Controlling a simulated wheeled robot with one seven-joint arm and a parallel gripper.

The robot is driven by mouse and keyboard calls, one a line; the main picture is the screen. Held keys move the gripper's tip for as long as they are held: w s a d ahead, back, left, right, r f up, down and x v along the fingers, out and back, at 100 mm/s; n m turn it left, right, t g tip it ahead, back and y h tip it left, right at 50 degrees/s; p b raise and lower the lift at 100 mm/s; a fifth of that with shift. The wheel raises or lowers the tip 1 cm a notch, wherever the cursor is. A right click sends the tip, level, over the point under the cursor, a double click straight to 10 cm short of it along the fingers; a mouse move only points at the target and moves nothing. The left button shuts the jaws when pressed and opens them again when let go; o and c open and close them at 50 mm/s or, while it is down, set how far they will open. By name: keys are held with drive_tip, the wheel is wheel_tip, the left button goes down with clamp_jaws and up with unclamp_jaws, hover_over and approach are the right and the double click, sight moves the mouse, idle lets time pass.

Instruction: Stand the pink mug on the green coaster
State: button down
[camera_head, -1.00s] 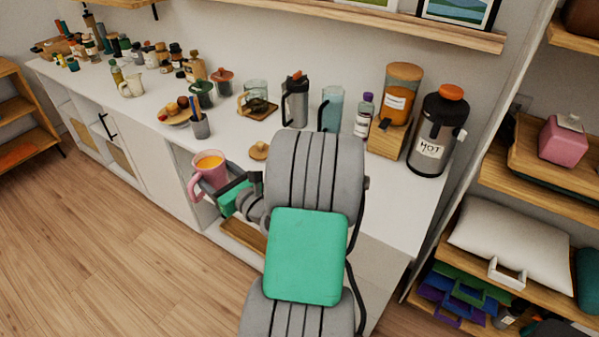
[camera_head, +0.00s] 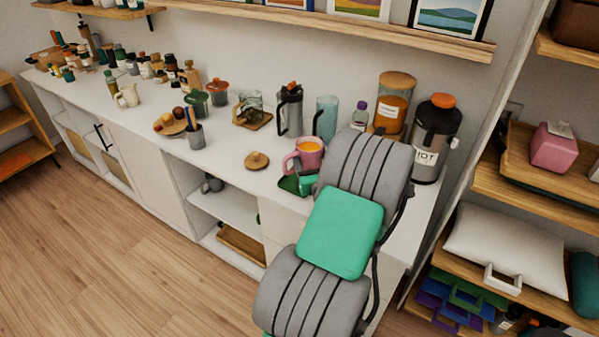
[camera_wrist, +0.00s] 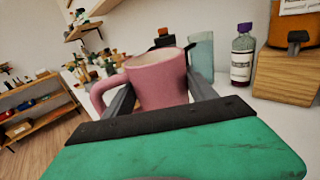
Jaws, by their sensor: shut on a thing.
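The pink mug (camera_head: 309,159) is upright, with orange contents, over the front part of the white counter. My gripper (camera_wrist: 160,96) is shut on it, one dark finger on each side of its body. In the wrist view the mug (camera_wrist: 158,82) has its handle to the left. In the head view my arm hides part of the gripper and the counter around it. A dark green patch (camera_head: 288,184) shows just below the mug; I cannot tell if it is the green coaster or part of my gripper. Whether the mug touches anything below is hidden.
A wooden lid (camera_head: 257,160) lies left of the mug. Behind stand a grey press (camera_head: 289,112), a blue pitcher (camera_head: 326,117), a purple-capped bottle (camera_wrist: 242,55) and an orange-filled jar (camera_head: 391,108). A black flask (camera_head: 434,140) stands at the right.

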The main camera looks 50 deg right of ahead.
drive_tip(key=w+f, duration=0.1)
drive_tip(key=f, duration=0.1)
drive_tip(key=w+d+f, duration=0.1)
drive_tip(key=w+f, duration=0.1)
drive_tip(key=w+d+f, duration=0.1)
drive_tip(key=w+f, duration=0.1)
drive_tip(key=shift+w+b, duration=0.1)
drive_tip(key=shift+b, duration=0.3)
drive_tip(key=shift+f+b, duration=0.3)
drive_tip(key=shift+f, duration=1.2)
drive_tip(key=shift+f, duration=0.15)
drive_tip(key=shift+c, duration=1.4)
unclamp_jaws()
